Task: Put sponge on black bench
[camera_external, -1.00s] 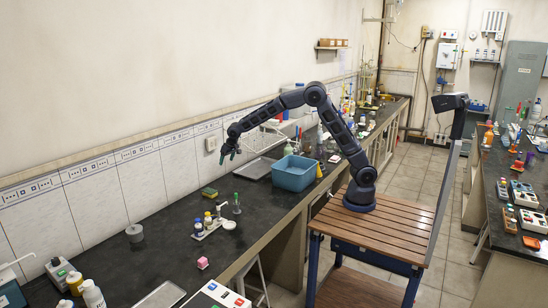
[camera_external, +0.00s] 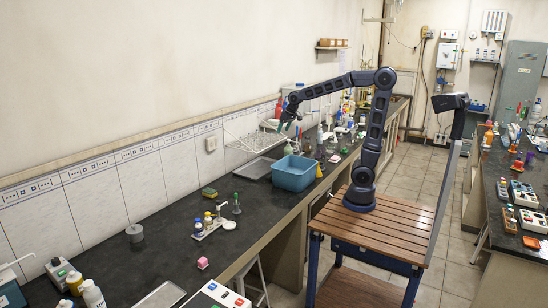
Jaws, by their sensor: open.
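A small sponge (camera_external: 209,192), green and yellow, lies on the black bench (camera_external: 165,215) left of the blue basin, near the tiled wall. My gripper (camera_external: 284,126) is open, raised above the bench behind the blue basin, well to the right of the sponge and apart from it. Nothing shows between its fingers, though they are small in this view. The bench top around the sponge is bare and black.
A blue basin (camera_external: 294,174) stands on the bench's front edge below my arm. A metal tray (camera_external: 259,168) lies left of it. A rack of small bottles (camera_external: 209,227), a grey cylinder (camera_external: 134,233) and a pink block (camera_external: 203,263) stand nearer. Glassware crowds the far end.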

